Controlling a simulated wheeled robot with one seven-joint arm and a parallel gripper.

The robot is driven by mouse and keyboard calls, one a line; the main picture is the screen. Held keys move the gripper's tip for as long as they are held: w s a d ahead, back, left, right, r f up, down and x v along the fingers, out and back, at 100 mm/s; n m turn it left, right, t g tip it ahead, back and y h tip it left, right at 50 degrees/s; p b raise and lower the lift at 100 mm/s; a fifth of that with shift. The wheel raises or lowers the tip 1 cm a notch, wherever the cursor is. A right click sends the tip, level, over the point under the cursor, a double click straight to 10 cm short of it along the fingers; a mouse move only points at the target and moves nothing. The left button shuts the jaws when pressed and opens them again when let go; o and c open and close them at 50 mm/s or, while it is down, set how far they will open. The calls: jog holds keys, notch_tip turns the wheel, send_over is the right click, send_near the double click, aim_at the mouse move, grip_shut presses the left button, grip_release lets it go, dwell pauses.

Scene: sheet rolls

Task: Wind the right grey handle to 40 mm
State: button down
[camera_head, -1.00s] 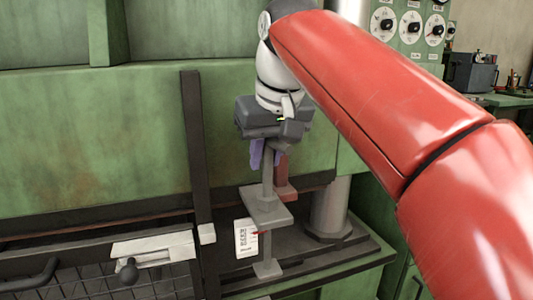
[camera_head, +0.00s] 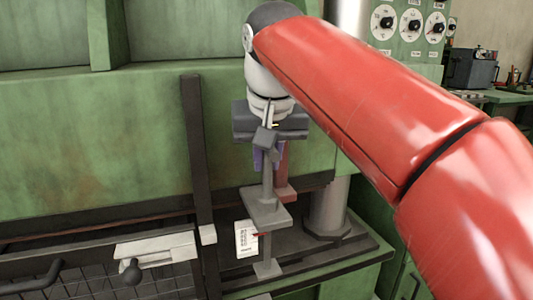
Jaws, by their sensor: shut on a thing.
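The right grey handle (camera_head: 266,207) is an upright grey post with a flat plate, on the machine bed right of the dark vertical bar. My gripper (camera_head: 267,159) comes down from above, its purple fingers shut around the top of the post. The exact contact is partly hidden by the dark grey gripper body. A small white scale card (camera_head: 245,240) stands beside the post, with a red pointer at its right edge. Its markings are too small to read.
A red-brown post (camera_head: 286,178) stands close behind the handle. A dark vertical bar (camera_head: 196,150) is to its left, and a thick grey column (camera_head: 328,210) to its right. A black knob (camera_head: 131,271) sits on a pale block at lower left.

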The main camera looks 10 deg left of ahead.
jog(key=c, duration=1.3)
grip_release()
jog(key=shift+d, duration=0.1)
jog(key=shift+c, duration=0.2)
jog(key=p+v, duration=0.2)
jog(key=v, duration=0.6)
jog(key=shift+f, duration=0.1)
